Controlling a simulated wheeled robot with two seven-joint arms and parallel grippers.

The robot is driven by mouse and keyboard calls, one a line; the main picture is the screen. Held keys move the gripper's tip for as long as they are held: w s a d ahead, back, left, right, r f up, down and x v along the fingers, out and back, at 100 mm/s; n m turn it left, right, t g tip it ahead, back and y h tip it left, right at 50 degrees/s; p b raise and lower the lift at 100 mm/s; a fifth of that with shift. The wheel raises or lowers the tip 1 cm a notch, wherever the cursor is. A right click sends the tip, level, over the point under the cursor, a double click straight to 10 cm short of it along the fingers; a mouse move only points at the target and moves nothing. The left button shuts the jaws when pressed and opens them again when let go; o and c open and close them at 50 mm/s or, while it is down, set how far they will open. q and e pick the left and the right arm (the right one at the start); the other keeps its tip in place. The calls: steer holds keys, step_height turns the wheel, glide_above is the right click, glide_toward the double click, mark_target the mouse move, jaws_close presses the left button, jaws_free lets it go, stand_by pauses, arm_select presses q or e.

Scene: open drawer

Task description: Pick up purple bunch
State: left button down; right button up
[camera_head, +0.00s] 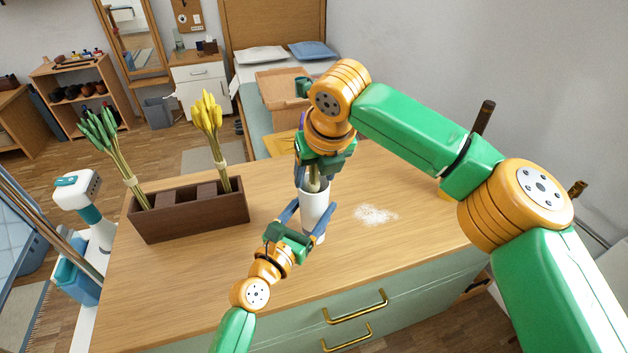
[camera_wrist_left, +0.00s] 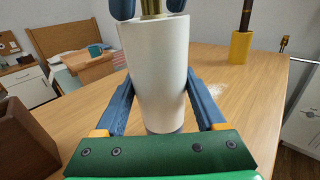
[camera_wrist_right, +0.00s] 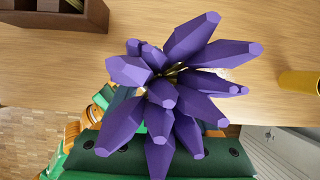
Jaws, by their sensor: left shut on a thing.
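The purple bunch (camera_wrist_right: 170,90) fills the middle of the right wrist view; its stems stand in a white vase (camera_head: 314,208). In the head view my right arm hides most of its heads. My left gripper (camera_head: 306,222) is shut on the vase from the front, with blue fingers on both sides of it, as the left wrist view (camera_wrist_left: 155,90) shows. My right gripper (camera_head: 313,180) is just above the vase rim. Its fingertips stand either side of the stems (camera_wrist_left: 151,8), with a gap on each side, so it looks open.
A brown planter (camera_head: 190,222) with a green bunch (camera_head: 105,135) and a yellow bunch (camera_head: 210,120) stands at the left of the wooden counter (camera_head: 270,280). A yellow holder (camera_wrist_left: 240,47) with a dark stick is at the right. A white patch (camera_head: 375,214) lies right of the vase.

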arm_select(q)
steer(key=shift+s+d+r, duration=0.1)
steer(key=shift+d+r, duration=0.05)
steer(key=shift+d, duration=0.05)
arm_select(e)
steer(key=shift+s+f, duration=0.15)
steer(key=shift+f, duration=0.35)
jaws_close()
arm_select(q)
steer(key=shift+w+a, duration=0.1)
steer(key=shift+w, duration=0.1)
arm_select(e)
steer(key=shift+r, duration=0.2)
arm_select(q)
steer(key=shift+f, duration=0.35)
arm_select(e)
steer(key=r, duration=1)
steer(key=shift+w, duration=0.25)
arm_select(q)
steer(key=shift+c, duration=1.8)
jaws_free()
steer(key=o, duration=0.3)
arm_select(e)
steer(key=shift+f, duration=0.1)
arm_select(q)
steer(key=shift+o, duration=0.3)
steer(key=shift+w, duration=0.15)
arm_select(e)
steer(key=shift+w, duration=0.15)
